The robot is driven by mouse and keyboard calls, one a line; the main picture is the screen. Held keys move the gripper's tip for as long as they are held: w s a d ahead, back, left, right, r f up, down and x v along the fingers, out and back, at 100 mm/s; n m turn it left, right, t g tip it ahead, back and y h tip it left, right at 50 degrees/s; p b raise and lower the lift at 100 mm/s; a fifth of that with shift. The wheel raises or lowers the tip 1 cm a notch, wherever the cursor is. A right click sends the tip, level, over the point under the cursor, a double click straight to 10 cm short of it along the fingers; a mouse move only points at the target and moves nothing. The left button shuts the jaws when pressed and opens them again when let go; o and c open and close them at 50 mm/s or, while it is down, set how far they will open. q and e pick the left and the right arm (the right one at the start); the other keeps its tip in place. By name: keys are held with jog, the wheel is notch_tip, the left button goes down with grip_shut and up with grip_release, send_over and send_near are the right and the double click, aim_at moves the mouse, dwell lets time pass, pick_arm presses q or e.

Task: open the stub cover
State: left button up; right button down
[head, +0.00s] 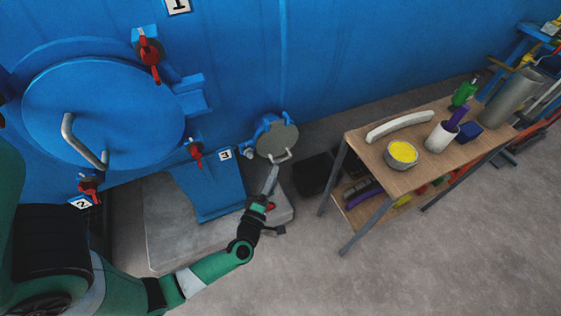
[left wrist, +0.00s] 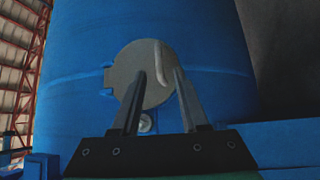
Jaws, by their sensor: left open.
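The stub cover (head: 277,140) is a round grey disc with a pale bar handle (head: 284,157), on a small blue stub at the vessel's lower right. It looks closed. In the left wrist view the cover (left wrist: 132,67) faces me, with a hinge-like blue bracket at its left edge and the handle (left wrist: 162,60) upright on its right part. My left gripper (head: 272,170) is just below the handle in the head view. In the left wrist view its fingers (left wrist: 160,76) are open, and the handle shows between and above the fingertips. I cannot tell whether they touch it. My right gripper is not in view.
The large blue door (head: 100,110) with red clamps (head: 149,55) is at the left. A concrete plinth (head: 165,230) lies below. A wooden table (head: 385,180) with a yellow-filled bowl (head: 401,154) and a white cup (head: 441,136) stands to the right. Floor in front of it is clear.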

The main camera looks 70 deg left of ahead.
aim_at(281, 159)
pick_arm(q)
jog(key=b+x, duration=0.1)
jog(key=x, duration=0.5)
jog(key=shift+w+a, duration=0.1)
jog(key=shift+w, duration=0.1)
grip_shut()
dwell(1.1)
